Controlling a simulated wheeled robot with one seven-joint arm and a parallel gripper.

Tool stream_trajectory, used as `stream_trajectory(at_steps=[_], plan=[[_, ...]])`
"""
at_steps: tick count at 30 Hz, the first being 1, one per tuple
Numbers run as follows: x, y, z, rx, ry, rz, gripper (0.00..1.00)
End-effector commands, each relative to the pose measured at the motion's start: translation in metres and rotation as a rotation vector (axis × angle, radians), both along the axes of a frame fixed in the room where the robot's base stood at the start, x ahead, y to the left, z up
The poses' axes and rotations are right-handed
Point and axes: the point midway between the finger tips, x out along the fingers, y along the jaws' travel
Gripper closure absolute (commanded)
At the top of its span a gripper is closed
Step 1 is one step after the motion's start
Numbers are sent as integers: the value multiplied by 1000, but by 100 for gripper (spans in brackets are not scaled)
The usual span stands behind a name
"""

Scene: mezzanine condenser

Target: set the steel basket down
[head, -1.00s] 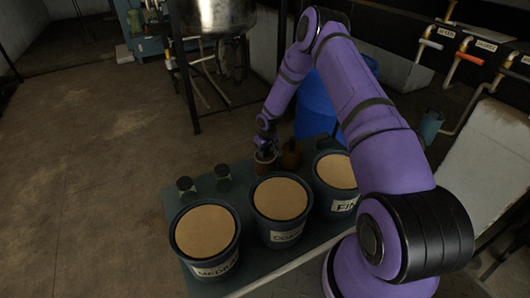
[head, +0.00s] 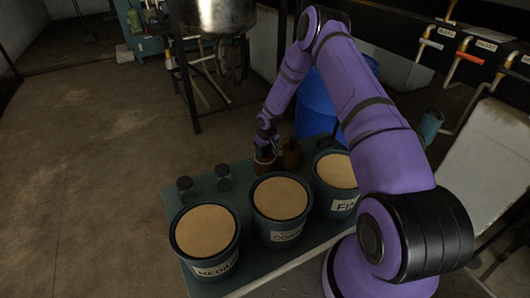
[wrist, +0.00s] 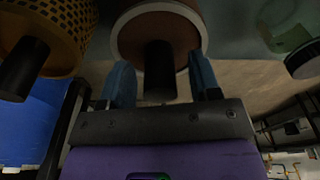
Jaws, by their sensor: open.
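My gripper (head: 265,148) is over the far edge of the low bench. In the wrist view its two blue fingers (wrist: 161,88) are open on either side of a black knob, with a gap on each side. The knob stands on a round brown-topped piece (wrist: 133,38) with a pale rim. The same piece shows as a small reddish-brown pot (head: 264,166) on the bench in the head view. I cannot tell whether it is the steel basket. A yellow perforated basket (wrist: 72,15) with its own black knob is at left in the wrist view.
Three labelled buckets stand along the bench's (head: 240,200) near side: left (head: 206,230), middle (head: 279,205) and right (head: 335,180). Two small dark-lidded jars (head: 186,190) (head: 222,176) are behind them. A dark amber container (head: 291,154) stands close right of my gripper. A blue drum (head: 315,105) is behind.

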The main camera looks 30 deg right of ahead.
Motion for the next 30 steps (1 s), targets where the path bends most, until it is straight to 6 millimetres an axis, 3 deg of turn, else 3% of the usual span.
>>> stream_trajectory(at_steps=[12,23,26,30], plan=[[-8,-3,78,-1,-3,0,43],[-13,-2,115,-3,-3,1,43],[-14,-1,135,-16,-10,1,43],[-20,4,187,-49,-26,-1,43]])
